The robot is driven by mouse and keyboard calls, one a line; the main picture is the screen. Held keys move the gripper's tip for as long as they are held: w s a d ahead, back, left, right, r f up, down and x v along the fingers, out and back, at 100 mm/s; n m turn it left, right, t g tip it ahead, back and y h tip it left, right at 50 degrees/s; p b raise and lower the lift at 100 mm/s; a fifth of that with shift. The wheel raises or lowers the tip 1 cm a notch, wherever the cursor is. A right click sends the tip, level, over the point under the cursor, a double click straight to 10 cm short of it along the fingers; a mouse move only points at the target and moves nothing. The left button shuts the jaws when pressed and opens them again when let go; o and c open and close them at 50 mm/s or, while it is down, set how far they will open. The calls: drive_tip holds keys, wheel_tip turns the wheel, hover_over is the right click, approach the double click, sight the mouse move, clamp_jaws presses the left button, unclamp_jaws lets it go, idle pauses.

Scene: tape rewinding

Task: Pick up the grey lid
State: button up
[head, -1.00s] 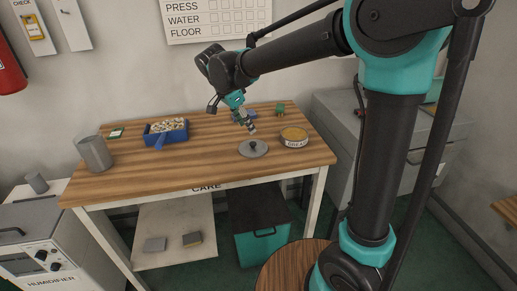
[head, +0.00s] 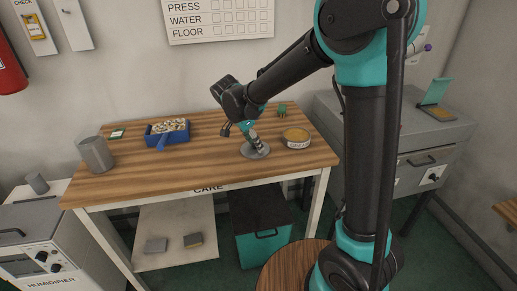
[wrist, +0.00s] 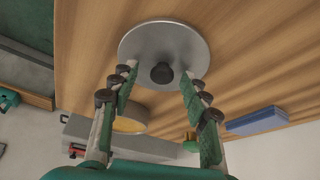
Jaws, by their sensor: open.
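The grey lid (head: 262,153) is a flat round disc lying on the wooden table, right of the table's middle. In the wrist view the lid (wrist: 150,38) shows a dark round knob (wrist: 162,73) at its centre. My gripper (head: 253,145) is over the lid in the head view and hides part of it. In the wrist view my gripper (wrist: 158,75) is open, with one finger on each side of the knob. The fingers appear apart from the knob. I cannot tell the exact height of the fingertips above the lid.
A round tin with an orange-yellow top (head: 296,138) stands close right of the lid. A blue bin of pale pieces (head: 153,140), a grey cup (head: 95,155) and a small green object (head: 282,110) also stand on the table (head: 200,173). The front middle is clear.

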clamp_jaws()
drive_tip(key=shift+r, duration=0.2)
